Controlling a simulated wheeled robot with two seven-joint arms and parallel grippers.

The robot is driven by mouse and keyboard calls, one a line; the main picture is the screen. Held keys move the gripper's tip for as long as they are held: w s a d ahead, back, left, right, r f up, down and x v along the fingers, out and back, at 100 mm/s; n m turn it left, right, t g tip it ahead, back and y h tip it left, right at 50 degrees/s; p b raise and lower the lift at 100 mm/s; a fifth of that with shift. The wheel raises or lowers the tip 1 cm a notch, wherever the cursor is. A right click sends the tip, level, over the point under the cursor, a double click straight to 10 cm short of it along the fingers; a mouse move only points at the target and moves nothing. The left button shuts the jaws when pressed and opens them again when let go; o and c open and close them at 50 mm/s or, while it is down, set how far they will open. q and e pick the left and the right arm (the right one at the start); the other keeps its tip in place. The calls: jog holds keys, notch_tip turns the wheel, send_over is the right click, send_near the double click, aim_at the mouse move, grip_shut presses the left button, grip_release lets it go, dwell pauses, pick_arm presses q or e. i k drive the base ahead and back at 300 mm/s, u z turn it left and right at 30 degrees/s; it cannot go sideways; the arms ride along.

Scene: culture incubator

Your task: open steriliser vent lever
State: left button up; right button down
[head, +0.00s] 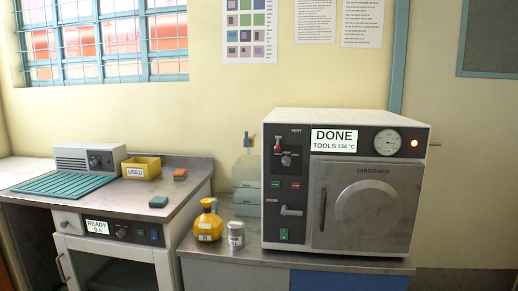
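The steriliser (300,115) stands on the right-hand counter, a metal box with a dark front panel. Its vent lever (278,145) is at the upper left of that panel, under the word VENT, with a red handle pointing up. A dark round fitting (287,159) sits just below it. The display (334,141) reads DONE, TOOLS 134 °C. A round gauge (387,142) and a lit orange lamp (414,143) are to its right. The round-fronted door (365,205) looks shut. Neither of my grippers is in view.
The left counter holds a yellow USED bin (142,167) and a green mat (65,184) above the incubator (110,260).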

aim_at(277, 149)
jog(key=u, duration=0.45)
jog(key=i, duration=1)
jog(key=u, duration=0.35)
